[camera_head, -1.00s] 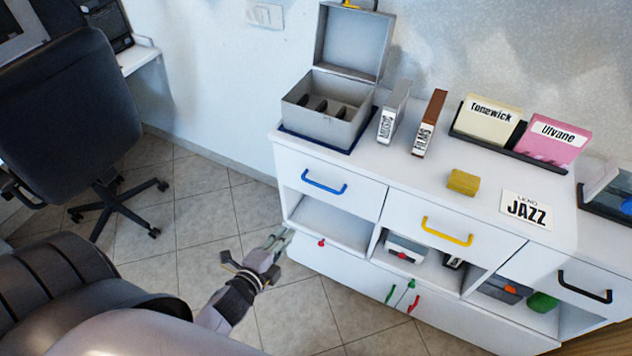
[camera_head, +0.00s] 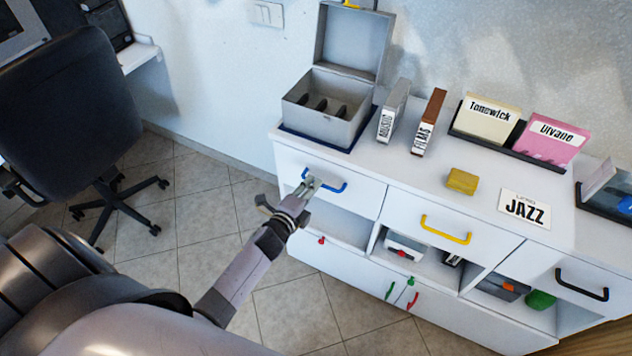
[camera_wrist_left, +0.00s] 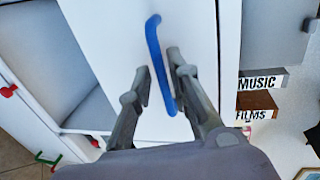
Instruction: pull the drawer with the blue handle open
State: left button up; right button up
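The drawer with the blue handle (camera_head: 336,187) is the upper left drawer of the white cabinet, and its front (camera_head: 360,197) looks flush with the cabinet. My left gripper (camera_head: 309,184) is at the left part of the blue handle and covers some of it in the head view. In the left wrist view the blue handle (camera_wrist_left: 154,48) runs between the two fingers of the left gripper (camera_wrist_left: 158,78). My right gripper is not in view.
An open grey box (camera_head: 327,105) stands on the cabinet top above the drawer. An open shelf (camera_head: 338,226) lies below it. A yellow-handled drawer (camera_head: 447,230) is to the right. A black office chair (camera_head: 70,110) stands at left, with free tiled floor between.

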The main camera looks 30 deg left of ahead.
pick_arm(q)
jog(key=shift+x, duration=1.5)
jog(key=shift+c, duration=0.2)
grip_shut()
